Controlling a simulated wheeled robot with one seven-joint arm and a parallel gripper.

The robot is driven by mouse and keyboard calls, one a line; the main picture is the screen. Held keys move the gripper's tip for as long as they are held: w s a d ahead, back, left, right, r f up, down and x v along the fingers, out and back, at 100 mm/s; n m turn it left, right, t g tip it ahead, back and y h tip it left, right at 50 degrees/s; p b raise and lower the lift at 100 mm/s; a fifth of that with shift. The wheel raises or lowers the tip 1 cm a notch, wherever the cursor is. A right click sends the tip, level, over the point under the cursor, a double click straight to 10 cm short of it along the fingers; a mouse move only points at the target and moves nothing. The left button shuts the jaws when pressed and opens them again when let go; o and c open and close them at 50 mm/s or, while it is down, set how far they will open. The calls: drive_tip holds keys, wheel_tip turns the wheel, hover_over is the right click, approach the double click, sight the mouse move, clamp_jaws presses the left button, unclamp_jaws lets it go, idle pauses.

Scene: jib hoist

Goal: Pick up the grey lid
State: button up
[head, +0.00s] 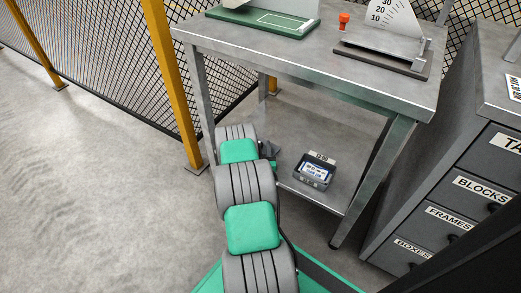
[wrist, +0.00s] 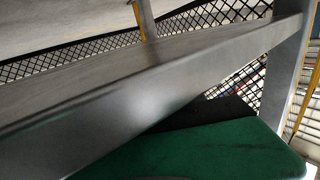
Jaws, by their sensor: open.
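I cannot make out a grey lid in either view. In the head view my arm reaches forward to the left side of a grey metal table. A small dark part that looks like my gripper (head: 268,150) shows just right of the arm's far end, by the lower shelf (head: 325,195). It is mostly hidden behind the arm; its fingers are too small to make out, and I see nothing held in it. The wrist view shows a grey metal bar close up and no fingertips.
The grey table (head: 300,55) bears a green board (head: 262,22), an orange-red knob (head: 344,20) and a dial gauge (head: 392,25). A dark device with a screen (head: 315,171) lies on the lower shelf. A labelled drawer cabinet (head: 455,180) stands right. Open floor (head: 80,180) lies left.

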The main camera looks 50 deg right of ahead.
drive_tip(key=shift+w+d, duration=0.4)
drive_tip(key=shift+d, duration=0.05)
drive_tip(key=shift+c, duration=0.4)
clamp_jaws()
